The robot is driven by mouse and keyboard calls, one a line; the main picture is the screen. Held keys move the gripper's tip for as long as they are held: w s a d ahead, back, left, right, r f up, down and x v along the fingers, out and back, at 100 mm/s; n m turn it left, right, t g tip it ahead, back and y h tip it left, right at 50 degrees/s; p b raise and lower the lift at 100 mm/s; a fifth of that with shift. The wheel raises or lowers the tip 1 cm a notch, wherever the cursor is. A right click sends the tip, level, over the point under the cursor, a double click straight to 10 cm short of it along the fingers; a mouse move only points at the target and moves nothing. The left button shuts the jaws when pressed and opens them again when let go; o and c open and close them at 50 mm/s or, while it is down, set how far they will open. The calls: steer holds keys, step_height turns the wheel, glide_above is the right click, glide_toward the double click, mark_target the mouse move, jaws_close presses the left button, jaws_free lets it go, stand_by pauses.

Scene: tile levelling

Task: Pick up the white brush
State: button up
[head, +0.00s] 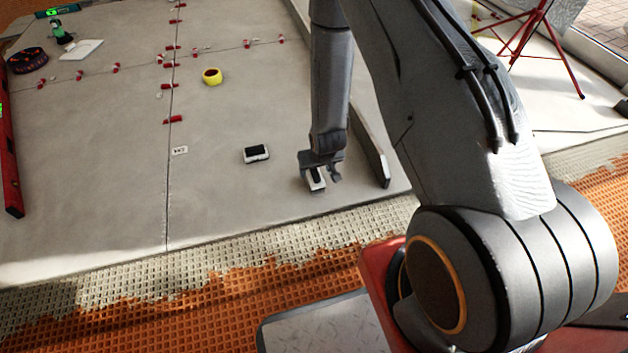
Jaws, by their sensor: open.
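My gripper (321,172) points down at the right part of the grey tiled floor, near its front edge. Its jaws are open. A small white piece with a dark middle, which looks like the white brush (316,182), shows right at the fingers, low to the tile. The gripper partly hides it, and I cannot tell whether the fingers touch it. A black-topped block with a white edge (257,154) lies apart to the left of the gripper.
A low grey upright strip (370,150) stands close to the right of my gripper. A yellow tape roll (212,76) and red levelling clips (173,119) lie farther back. A red level (10,165) is at the far left. The tile left of the black-topped block is mostly clear.

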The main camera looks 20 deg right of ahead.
mark_target(315, 172)
steer(key=b+x, duration=0.2)
steer(key=x, duration=0.2)
steer(key=shift+w+f+b, duration=0.1)
steer(key=shift+f+b, duration=0.05)
steer(key=shift+b, duration=0.15)
steer(key=c, duration=1.3)
